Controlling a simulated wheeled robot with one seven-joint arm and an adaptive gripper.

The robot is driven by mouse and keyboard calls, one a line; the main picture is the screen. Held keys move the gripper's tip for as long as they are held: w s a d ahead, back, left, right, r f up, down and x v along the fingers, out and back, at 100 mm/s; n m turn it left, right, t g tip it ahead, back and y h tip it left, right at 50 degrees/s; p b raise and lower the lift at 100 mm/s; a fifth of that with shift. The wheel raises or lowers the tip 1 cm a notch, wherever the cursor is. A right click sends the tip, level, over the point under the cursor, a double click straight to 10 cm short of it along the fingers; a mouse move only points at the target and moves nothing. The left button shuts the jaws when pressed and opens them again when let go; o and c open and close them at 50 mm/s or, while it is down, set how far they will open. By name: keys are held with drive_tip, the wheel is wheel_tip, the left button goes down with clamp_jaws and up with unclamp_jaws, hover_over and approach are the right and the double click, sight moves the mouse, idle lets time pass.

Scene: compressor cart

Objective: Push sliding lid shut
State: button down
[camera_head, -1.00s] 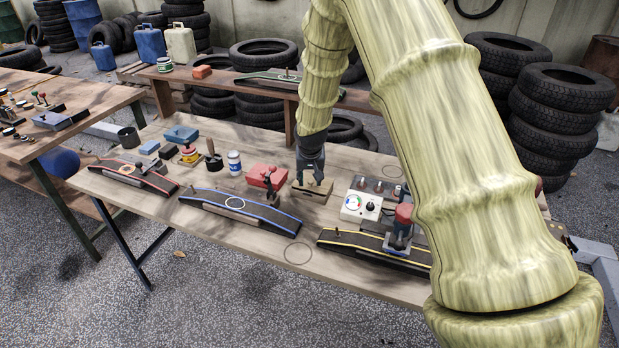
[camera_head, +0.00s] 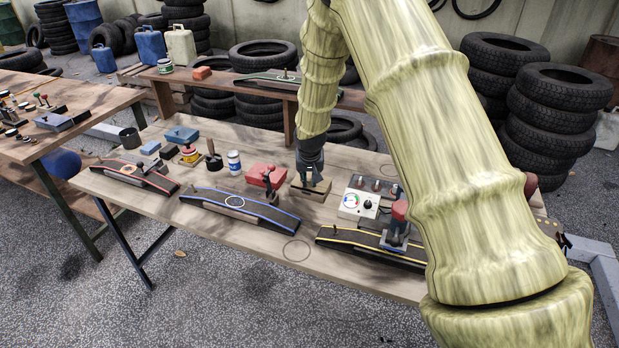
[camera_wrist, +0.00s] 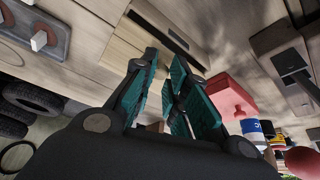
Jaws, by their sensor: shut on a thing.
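A small light-wood box with a sliding lid (camera_head: 318,188) sits on the workbench (camera_head: 240,245), behind the blue-edged ramp. In the wrist view the pale wood box (camera_wrist: 120,47) lies beyond the fingertips, with a dark slot along it. My gripper (camera_head: 311,176) points down onto the box from above. In the wrist view its teal-padded fingers (camera_wrist: 165,62) stand close together at the lid, shut on it. The contact itself is mostly hidden by the fingers.
A red block (camera_head: 262,174) with a dark clamp stands left of the box. A gauge panel (camera_head: 358,204) stands close on the right. The blue-edged ramp (camera_head: 238,209) and yellow-edged ramp (camera_head: 370,246) lie in front. Bare bench shows between the ramps.

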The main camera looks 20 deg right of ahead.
drive_tip(key=shift+s+a+f, duration=0.1)
drive_tip(key=shift+s, duration=0.05)
drive_tip(key=shift+s+a, duration=0.4)
drive_tip(key=c, duration=1.4)
unclamp_jaws()
drive_tip(key=shift+s+a+r, duration=0.1)
drive_tip(key=shift+r, duration=0.5)
drive_tip(key=v, duration=1)
drive_tip(key=shift+s+r, duration=0.15)
drive_tip(key=shift+r, duration=0.2)
